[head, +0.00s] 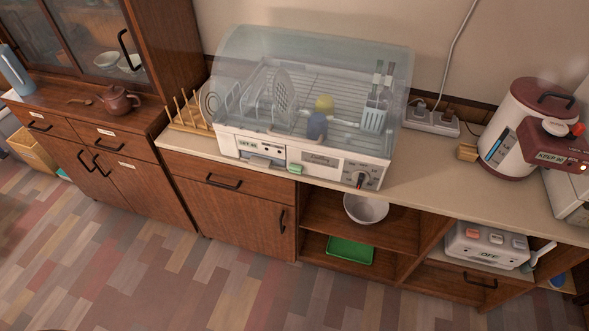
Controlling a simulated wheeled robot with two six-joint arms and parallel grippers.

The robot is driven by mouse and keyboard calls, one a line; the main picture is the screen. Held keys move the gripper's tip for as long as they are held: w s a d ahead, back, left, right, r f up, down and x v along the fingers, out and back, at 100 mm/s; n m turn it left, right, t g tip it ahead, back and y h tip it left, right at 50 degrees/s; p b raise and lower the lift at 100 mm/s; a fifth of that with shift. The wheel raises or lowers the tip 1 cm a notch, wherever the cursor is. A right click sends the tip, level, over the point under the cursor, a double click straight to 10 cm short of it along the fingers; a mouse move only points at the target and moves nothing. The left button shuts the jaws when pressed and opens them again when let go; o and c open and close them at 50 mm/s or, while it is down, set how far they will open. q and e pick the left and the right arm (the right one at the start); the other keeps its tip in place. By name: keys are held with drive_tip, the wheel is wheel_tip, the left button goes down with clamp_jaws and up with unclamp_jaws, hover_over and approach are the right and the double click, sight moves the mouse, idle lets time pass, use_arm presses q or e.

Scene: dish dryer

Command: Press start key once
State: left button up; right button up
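The dish dryer (327,164) stands on the counter in the middle of the head view. Its clear domed cover (310,48) looks closed over the dishes. I cannot read which key is marked start. Neither of my grippers is in view.
A kettle-like pot (505,135) and a power strip (432,121) stand on the counter to the right. A device reading OFF (487,246) sits on a lower shelf, near a bowl (366,208) and green tray (349,250). The floor (200,285) in front is clear.

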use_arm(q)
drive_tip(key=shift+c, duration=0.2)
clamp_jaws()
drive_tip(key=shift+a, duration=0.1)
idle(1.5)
